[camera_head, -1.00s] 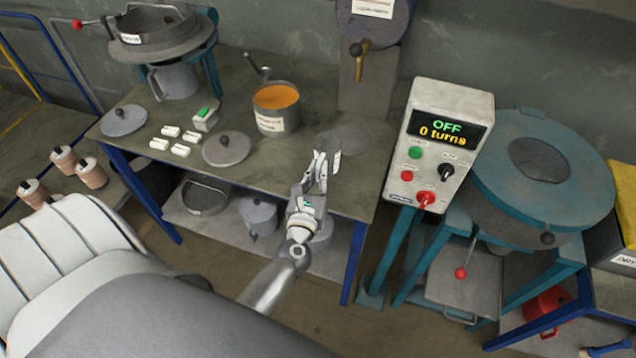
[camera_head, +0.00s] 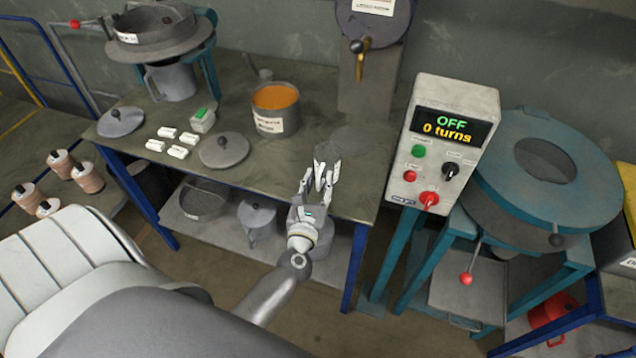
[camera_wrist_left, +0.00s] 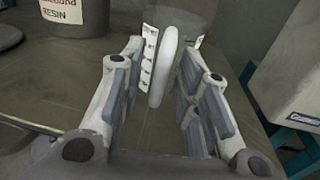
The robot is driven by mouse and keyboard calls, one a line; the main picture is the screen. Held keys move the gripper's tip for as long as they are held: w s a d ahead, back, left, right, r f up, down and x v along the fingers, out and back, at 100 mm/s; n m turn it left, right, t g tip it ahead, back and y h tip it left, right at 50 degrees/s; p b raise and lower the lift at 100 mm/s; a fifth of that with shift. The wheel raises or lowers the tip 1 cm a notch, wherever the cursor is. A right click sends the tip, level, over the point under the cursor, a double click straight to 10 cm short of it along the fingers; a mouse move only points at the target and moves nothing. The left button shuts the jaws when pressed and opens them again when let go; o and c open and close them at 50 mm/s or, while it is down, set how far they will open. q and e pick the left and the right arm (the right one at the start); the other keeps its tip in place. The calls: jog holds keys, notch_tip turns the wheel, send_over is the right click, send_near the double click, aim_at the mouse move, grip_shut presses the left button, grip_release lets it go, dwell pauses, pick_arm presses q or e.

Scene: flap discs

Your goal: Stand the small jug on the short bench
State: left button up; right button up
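The small jug looks clear, with a white handle (camera_wrist_left: 167,65) and a white marked strip. In the left wrist view the handle stands between the fingers of my left gripper (camera_head: 322,174), with gaps visible on both sides. The gripper is open. In the head view it is above the front part of the workbench, and the jug's clear body is only a faint outline just beyond the fingertips. My right gripper is not in view. Which surface is the short bench, I cannot tell.
The workbench (camera_head: 300,150) carries an orange-filled pot (camera_head: 275,105), a lid (camera_head: 223,150), several white blocks (camera_head: 180,152) and a grey jug (camera_head: 172,80). A control box (camera_head: 443,140) and a teal-framed machine (camera_head: 545,180) stand to the right.

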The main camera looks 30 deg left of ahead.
pick_arm(q)
jog(key=shift+r, duration=0.1)
jog(key=shift+r, duration=0.15)
jog(key=shift+b+v, duration=1.6)
jog(key=shift+v, duration=4.45)
jog(key=s+d+f+m+g+h, duration=0.2)
jog(key=d+f+m+h, duration=0.1)
jog(key=f+m, duration=0.6)
jog(key=s+d+f+m+g+h, duration=0.25)
jog(key=f+m, duration=0.45)
jog(key=f, duration=0.4)
jog(key=s+d+f+m+g+h, duration=0.1)
jog(key=s+d+f+m+h, duration=0.15)
jog(key=f+m, duration=0.65)
jog(key=s+a+f+m+g, duration=0.2)
jog(key=s+f+m+g, duration=0.1)
jog(key=s+f+m, duration=0.3)
jog(key=s+a+f+m+g+y, duration=0.1)
jog(key=s+f+m+g, duration=0.2)
jog(key=s, duration=0.7)
jog(key=s+a+f+m+g, duration=0.2)
jog(key=s+f+m+g, duration=0.2)
jog(key=s+f+m, duration=0.4)
notch_tip(320, 180, down, 3)
jog(key=shift+s+a+r+m+y, duration=0.1)
jog(key=shift+s+a+m+y, duration=0.2)
jog(key=shift+s+a, duration=0.05)
